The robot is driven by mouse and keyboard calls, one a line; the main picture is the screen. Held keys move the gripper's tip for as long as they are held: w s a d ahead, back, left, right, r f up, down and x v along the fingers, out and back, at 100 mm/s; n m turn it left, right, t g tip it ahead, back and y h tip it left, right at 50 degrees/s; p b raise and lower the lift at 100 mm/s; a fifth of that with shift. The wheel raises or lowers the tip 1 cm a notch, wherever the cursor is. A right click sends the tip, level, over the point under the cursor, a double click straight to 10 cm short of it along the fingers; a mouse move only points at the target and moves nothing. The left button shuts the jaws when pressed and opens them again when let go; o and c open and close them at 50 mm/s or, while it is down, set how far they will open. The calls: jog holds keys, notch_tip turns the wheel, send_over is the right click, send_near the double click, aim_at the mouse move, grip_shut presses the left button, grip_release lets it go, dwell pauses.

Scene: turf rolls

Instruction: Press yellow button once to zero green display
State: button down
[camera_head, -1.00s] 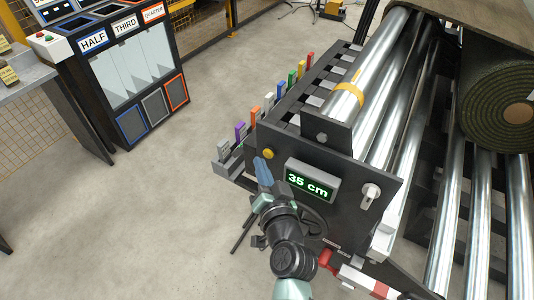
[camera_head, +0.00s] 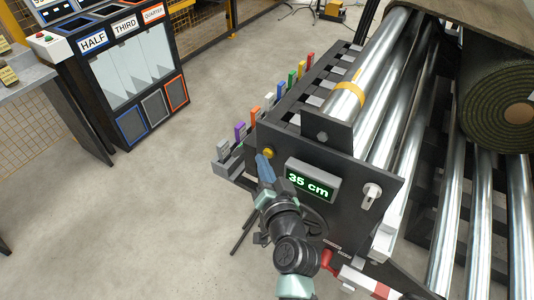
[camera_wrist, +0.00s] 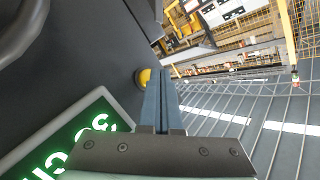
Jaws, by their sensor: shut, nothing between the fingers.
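The yellow button (camera_head: 268,153) sits on the dark panel (camera_head: 345,205) at the upper left of the green display (camera_head: 308,184), which reads "35 cm". My gripper (camera_head: 262,158) is shut and empty, its blue fingers pointing up at the panel, with the tips beside or just below the button. In the wrist view the button (camera_wrist: 143,77) shows just left of the fingertips (camera_wrist: 158,72). I cannot tell whether the fingertips touch it. The display (camera_wrist: 75,140) also shows at the lower left there, partly cut off by the frame and the gripper mount.
A white-grey knob (camera_head: 371,192) is right of the display. Coloured tabs (camera_head: 254,117) line the machine's left side. Steel rollers (camera_head: 400,110) and a turf roll (camera_head: 500,105) lie to the right. A bin cabinet (camera_head: 130,70) stands far left; the floor between is clear.

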jog(key=shift+w+d+b, duration=0.3)
jog(key=shift+w+b, duration=0.05)
dwell(0.4)
jog(key=shift+s+a, duration=0.1)
dwell(0.3)
jog(key=shift+s+a+p, duration=0.35)
jog(key=shift+s+a, duration=0.05)
jog(key=shift+s, duration=0.2)
jog(key=shift+s+a+p, duration=0.5)
jog(key=shift+s+a, duration=0.25)
jog(key=shift+s, duration=0.25)
jog(key=shift+s+a+p, duration=0.45)
jog(key=shift+s+a, duration=0.3)
jog(key=shift+s, duration=0.25)
